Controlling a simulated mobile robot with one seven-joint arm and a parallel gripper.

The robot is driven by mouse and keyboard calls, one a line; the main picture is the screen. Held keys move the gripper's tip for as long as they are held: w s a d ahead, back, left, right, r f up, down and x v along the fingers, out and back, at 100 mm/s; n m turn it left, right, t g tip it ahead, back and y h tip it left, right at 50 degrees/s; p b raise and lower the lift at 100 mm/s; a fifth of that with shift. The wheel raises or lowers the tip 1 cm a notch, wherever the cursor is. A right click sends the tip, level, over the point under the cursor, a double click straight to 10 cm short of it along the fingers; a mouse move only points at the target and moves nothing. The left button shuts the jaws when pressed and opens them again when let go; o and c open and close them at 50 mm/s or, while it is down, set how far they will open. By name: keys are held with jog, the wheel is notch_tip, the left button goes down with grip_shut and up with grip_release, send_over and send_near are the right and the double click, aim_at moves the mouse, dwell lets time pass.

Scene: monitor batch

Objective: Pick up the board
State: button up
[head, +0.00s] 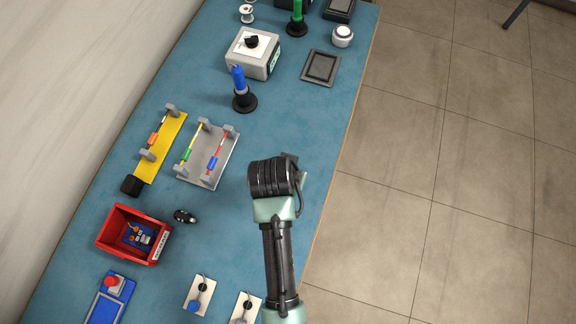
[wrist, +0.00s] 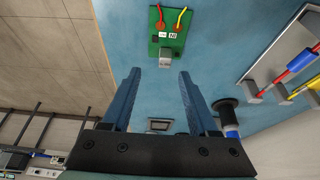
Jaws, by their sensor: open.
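A small green board (wrist: 154,46) with a red and a yellow lead and white labels lies on the blue table in the wrist view. A grey block sits at its near edge. My gripper (wrist: 157,72) is open and empty, its two blue fingers apart, with the board beyond the tips and apart from them. In the head view my arm covers the green board and the fingers. Another board, blue with parts on it (head: 138,236), lies inside the red bin (head: 158,256).
A grey fixture (head: 228,170) with coloured rods and a yellow fixture (head: 176,127) stand left of my arm. A blue-handled stand (head: 240,82), a white box (head: 262,68) and a dark flat panel (head: 321,67) are farther up. The table's right edge is close to my arm.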

jog(key=shift+a+x, duration=0.15)
jog(key=shift+x, duration=1.15)
jog(key=shift+a+x, duration=0.15)
jog(key=shift+x, duration=1.1)
jog(key=shift+w, duration=0.2)
grip_shut()
